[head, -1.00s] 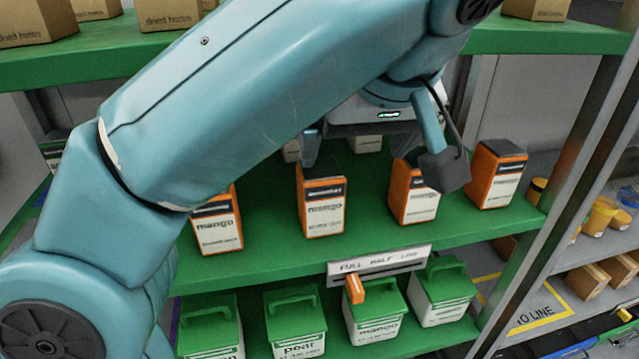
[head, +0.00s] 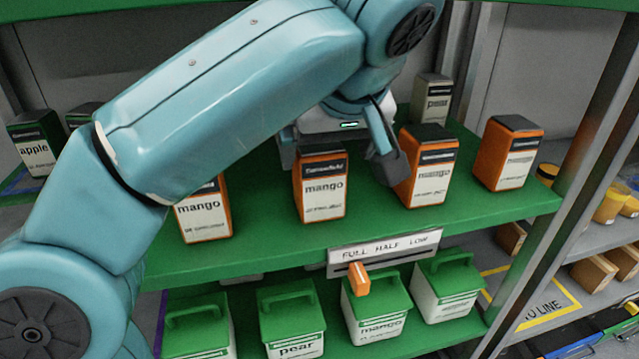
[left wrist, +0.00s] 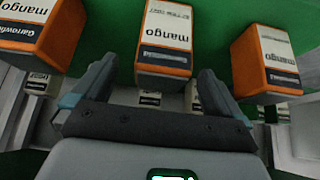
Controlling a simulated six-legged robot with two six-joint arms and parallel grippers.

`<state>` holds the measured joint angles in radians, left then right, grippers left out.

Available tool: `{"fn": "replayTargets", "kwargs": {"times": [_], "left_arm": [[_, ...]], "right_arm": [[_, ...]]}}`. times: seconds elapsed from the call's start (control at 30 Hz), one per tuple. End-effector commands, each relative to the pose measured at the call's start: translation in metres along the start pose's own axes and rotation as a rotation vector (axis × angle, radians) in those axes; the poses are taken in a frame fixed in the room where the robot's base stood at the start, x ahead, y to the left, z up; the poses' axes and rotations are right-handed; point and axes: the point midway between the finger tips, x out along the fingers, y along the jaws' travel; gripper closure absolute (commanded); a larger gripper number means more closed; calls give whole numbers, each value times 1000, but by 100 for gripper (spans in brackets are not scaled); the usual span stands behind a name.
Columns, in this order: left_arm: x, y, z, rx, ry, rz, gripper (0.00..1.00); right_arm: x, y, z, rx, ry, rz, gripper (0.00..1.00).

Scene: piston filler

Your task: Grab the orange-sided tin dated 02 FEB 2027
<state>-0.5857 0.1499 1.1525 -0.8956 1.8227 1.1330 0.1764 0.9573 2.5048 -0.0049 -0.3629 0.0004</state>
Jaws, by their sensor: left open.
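Several orange-sided mango tins stand upright in a row on the green shelf: a left one (head: 204,212), a second one (head: 323,190), a third one (head: 428,170) and a right one (head: 507,153). My left gripper (head: 337,158) is open and empty above and behind the second tin. In the left wrist view a mango tin (left wrist: 165,45) appears upside down between the open fingers of the left gripper (left wrist: 158,68), apart from both. Its small date line seems to start 02 FEB; its last digits are unclear. Dates in the head view are too small to read. My right gripper is not in view.
Apple tins (head: 32,145) stand at the back left and a pear tin (head: 431,98) at the back right. Green-lidded tubs (head: 380,308) fill the shelf below. A FULL HALF LOW plate (head: 384,248) is on the shelf edge. A metal post (head: 560,215) bounds the right side.

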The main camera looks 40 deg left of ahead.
Motion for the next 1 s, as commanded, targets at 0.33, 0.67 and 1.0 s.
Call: {"fn": "replayTargets", "kwargs": {"times": [0.33, 0.67, 1.0], "left_arm": [[49, -3, 0, -2, 0, -2, 0], [50, -3, 0, -1, 0, 0, 29], [49, -3, -1, -2, 2, 1, 77]], "right_arm": [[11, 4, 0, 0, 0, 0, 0], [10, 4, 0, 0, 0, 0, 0], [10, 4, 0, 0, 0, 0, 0]]}}
